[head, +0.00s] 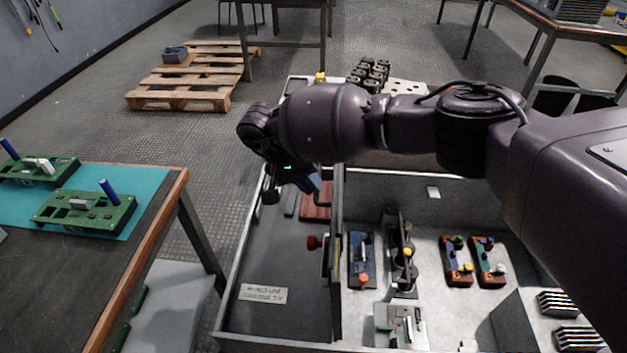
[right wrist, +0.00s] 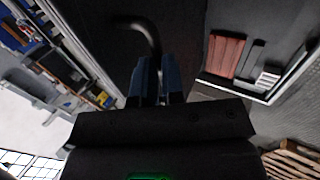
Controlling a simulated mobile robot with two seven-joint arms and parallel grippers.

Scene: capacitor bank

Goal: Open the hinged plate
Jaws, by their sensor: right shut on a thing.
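The hinged plate (head: 337,290) stands nearly upright and edge-on in the middle of the grey cabinet. My right gripper (head: 313,184) is at the plate's far end. In the right wrist view its blue fingers (right wrist: 154,78) are shut on a dark curved handle (right wrist: 146,32) in front of the dark plate face (right wrist: 181,22). My arm hides part of the cabinet's far side. My left gripper is not in view.
A workbench (head: 60,290) with green boards stands left. A pallet (head: 190,85) lies on the floor behind.

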